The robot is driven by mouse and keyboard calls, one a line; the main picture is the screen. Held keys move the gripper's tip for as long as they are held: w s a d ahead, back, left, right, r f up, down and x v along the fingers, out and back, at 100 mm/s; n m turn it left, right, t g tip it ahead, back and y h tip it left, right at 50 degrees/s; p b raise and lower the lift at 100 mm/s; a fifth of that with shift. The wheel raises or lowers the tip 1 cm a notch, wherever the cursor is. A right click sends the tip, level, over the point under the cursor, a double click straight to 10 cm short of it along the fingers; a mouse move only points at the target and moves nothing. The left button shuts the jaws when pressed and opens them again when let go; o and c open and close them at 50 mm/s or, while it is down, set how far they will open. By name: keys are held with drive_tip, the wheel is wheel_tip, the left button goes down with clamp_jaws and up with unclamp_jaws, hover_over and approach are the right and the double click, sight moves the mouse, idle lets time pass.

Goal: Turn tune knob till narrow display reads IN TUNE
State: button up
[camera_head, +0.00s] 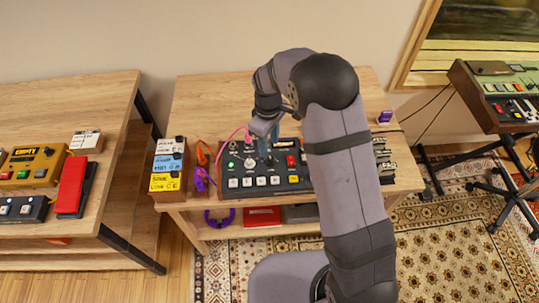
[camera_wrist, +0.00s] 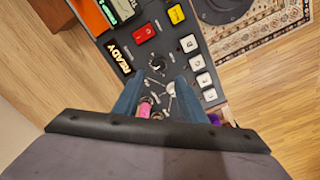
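A black pedal unit (camera_head: 226,184) with rows of buttons lies on the middle wooden table. In the wrist view, its narrow display (camera_wrist: 121,58) reads READY in yellow letters. A round black knob (camera_wrist: 158,63) and a pale knob (camera_wrist: 170,88) sit beside it; I cannot read which is the tune knob. My gripper (camera_wrist: 158,80) is over the unit, its two blue fingers apart with nothing clearly held between them. It also shows in the head view (camera_head: 263,148). I cannot tell whether the fingertips touch the unit. My arm hides the unit's right part in the head view.
Colored boxes (camera_head: 168,168) and orange and purple cables (camera_head: 202,180) stand left of the unit. A pink cable (camera_head: 236,133) runs to it. A red pedal (camera_head: 72,186) lies on the left table. A keyboard (camera_head: 505,90) stands at the right.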

sight(270, 159)
drive_tip(key=shift+w+d+f+p, duration=0.1)
drive_tip(key=shift+f+p, duration=1.1)
drive_tip(key=shift+f, duration=2.5)
clamp_jaws()
